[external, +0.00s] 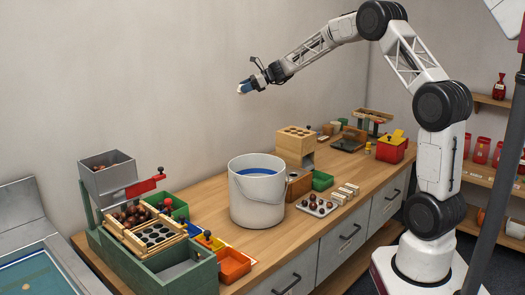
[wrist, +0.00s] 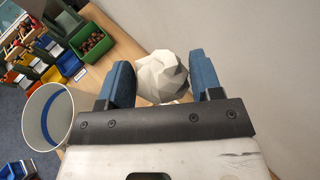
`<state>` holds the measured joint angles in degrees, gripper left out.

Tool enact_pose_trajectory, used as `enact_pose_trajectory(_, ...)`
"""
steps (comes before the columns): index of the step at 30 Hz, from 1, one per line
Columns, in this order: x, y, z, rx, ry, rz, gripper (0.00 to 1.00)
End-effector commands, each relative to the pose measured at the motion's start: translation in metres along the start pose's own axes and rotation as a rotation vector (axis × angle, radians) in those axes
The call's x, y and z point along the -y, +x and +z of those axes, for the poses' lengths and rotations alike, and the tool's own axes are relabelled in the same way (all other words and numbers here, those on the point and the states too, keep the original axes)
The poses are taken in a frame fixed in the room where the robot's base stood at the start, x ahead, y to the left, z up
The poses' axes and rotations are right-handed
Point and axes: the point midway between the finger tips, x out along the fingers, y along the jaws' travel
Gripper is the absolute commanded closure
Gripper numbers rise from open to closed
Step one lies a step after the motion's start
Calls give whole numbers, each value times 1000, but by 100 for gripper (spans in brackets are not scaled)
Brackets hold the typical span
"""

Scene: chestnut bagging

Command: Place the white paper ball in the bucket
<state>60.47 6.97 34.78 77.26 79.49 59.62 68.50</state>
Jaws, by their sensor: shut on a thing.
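The white paper ball (wrist: 162,77) is a faceted, crumpled ball held between the two blue fingers of my gripper (wrist: 165,82) in the wrist view. In the external view, my gripper (external: 246,86) is high above the bench, and only a small pale bit of the ball shows at its tip. The bucket (external: 257,198) is white with a wire handle and a blue band inside, and stands upright on the bench below my gripper. The bucket's rim (wrist: 28,108) shows at the left of the wrist view. The bucket's floor is hidden in the external view.
A green sorting station (external: 150,262) with a grey hopper (external: 108,176) and colored bins stands left of the bucket. A tray of chestnuts (external: 317,207), a green box (external: 321,181) and a wooden block stand (external: 296,143) are to its right. The air around my gripper is clear, with the wall behind.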

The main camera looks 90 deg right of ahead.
Motion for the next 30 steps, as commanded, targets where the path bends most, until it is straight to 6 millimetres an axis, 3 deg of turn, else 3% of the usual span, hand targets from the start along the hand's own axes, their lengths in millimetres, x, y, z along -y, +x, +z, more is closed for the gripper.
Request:
enact_pose_trajectory(6, 35, -49, -32, -1, -5, 18, 62)
enact_pose_trajectory(14, 65, -107, -82, -1, -3, 14, 62)
enact_pose_trajectory(22, 77, -164, -161, 1, 29, -56, 62)
enact_pose_trajectory(30, 65, -207, -253, 6, 85, -195, 62)
